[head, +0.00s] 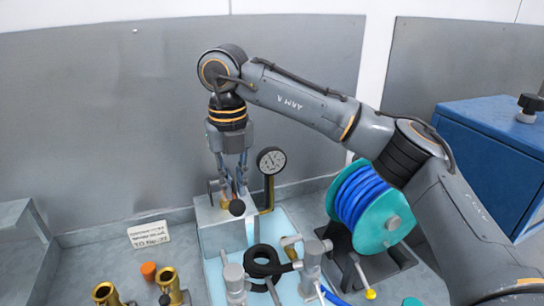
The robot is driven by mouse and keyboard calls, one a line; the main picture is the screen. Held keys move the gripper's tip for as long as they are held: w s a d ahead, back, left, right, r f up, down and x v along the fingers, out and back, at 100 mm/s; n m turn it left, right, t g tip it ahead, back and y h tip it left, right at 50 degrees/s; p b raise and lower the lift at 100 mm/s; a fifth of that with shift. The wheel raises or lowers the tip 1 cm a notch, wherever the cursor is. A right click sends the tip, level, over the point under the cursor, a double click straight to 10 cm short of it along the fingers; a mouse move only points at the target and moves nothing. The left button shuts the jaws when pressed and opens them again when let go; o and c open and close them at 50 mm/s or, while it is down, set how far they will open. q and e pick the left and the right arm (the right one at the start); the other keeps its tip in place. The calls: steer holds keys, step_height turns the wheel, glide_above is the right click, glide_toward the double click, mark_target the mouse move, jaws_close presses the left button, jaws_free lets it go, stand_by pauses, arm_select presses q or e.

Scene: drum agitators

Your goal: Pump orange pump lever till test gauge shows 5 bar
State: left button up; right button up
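My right gripper (235,182) points straight down over a grey box-shaped block (222,232) in the middle of the view. Small orange-red parts show at its fingertips, likely on the pump lever, but the lever's shape is mostly hidden. I cannot tell whether the fingers are closed on it. A black ball knob (237,208) sits just below the fingertips. The round test gauge (271,160) stands upright on a brass stem just right of the gripper. My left gripper is not in view.
A teal reel of blue hose (367,212) stands at the right, below my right arm. A coiled black hose (262,262) and grey fittings (312,262) lie in front. Brass cups (170,284), an orange plug (148,271) and a white label (149,235) are at the left. A blue cabinet (490,150) is far right.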

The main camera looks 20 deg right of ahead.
steer(key=shift+f, duration=0.1)
stand_by(0.6)
step_height(320, 180, down, 14)
steer(key=s+b, duration=0.1)
steer(key=b, duration=0.9)
steer(key=r+p, duration=0.3)
steer(key=r, duration=0.1)
steer(key=r+p, duration=0.3)
steer(key=r, duration=0.2)
steer(key=w+r+p, duration=0.1)
steer(key=r+p, duration=0.2)
steer(key=r, duration=0.2)
steer(key=shift+w+p, duration=0.1)
steer(key=shift+p, duration=0.3)
steer(key=shift+f, duration=0.15)
